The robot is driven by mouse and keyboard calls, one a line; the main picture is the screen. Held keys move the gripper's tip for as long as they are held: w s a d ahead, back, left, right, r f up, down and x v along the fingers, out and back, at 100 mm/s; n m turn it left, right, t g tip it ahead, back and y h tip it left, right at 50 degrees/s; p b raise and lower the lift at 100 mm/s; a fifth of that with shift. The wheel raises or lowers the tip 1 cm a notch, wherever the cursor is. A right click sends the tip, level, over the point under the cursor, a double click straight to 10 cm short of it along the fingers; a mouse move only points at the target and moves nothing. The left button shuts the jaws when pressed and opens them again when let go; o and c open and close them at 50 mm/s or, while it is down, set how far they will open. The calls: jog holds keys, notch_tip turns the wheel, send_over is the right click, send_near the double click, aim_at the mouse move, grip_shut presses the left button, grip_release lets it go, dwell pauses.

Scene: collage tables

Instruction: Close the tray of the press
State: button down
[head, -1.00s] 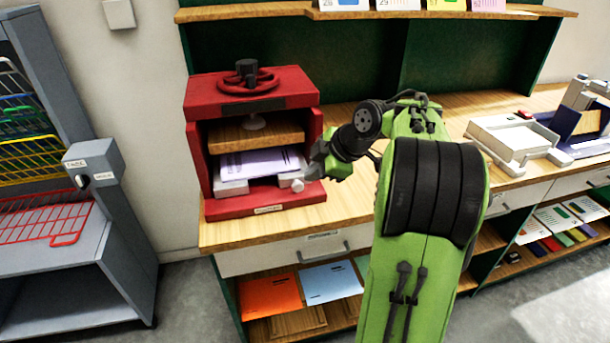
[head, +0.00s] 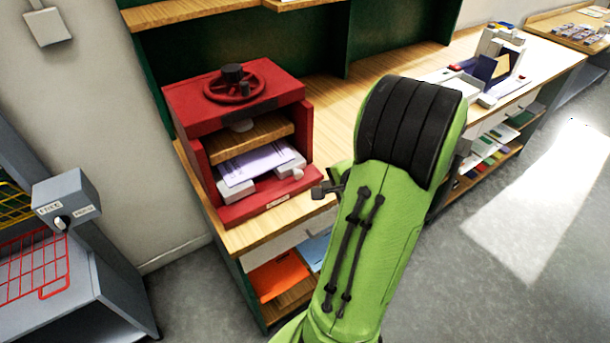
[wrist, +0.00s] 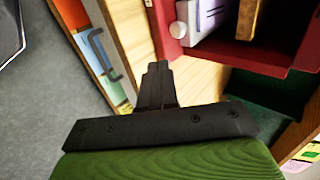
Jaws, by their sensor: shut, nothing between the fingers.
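The red press (head: 190,125) stands on the wooden counter, with a handwheel (head: 234,82) on top and a wooden plate (head: 250,138) inside. Its pale tray (head: 240,189), with printed sheets (head: 256,163) on it, sits low in the press opening, its front near the front of the red base. The wrist view shows the tray's white knob (wrist: 179,30) and side. My gripper (head: 318,191) is shut and empty, just right of the press's front corner and apart from the tray. In the wrist view my gripper (wrist: 157,66) points at the counter beside the press. My arm hides part of the counter.
A drawer handle (wrist: 104,54) sits on the counter front below my gripper. Orange folders (head: 277,277) lie on the shelf under the counter. A grey rack with a red wire basket (head: 35,265) stands at left. Counter space right of the press is clear.

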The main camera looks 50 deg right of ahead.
aim_at(299, 177)
jog(key=x, duration=0.9)
jog(key=shift+w+b, duration=0.3)
jog(key=shift+b, duration=0.05)
jog(key=w, duration=0.2)
jog(key=shift+w+d, duration=0.25)
jog(key=shift+d, duration=0.15)
jog(key=shift+w+d, duration=0.1)
jog(key=shift+w, duration=0.3)
jog(key=shift+w, duration=0.1)
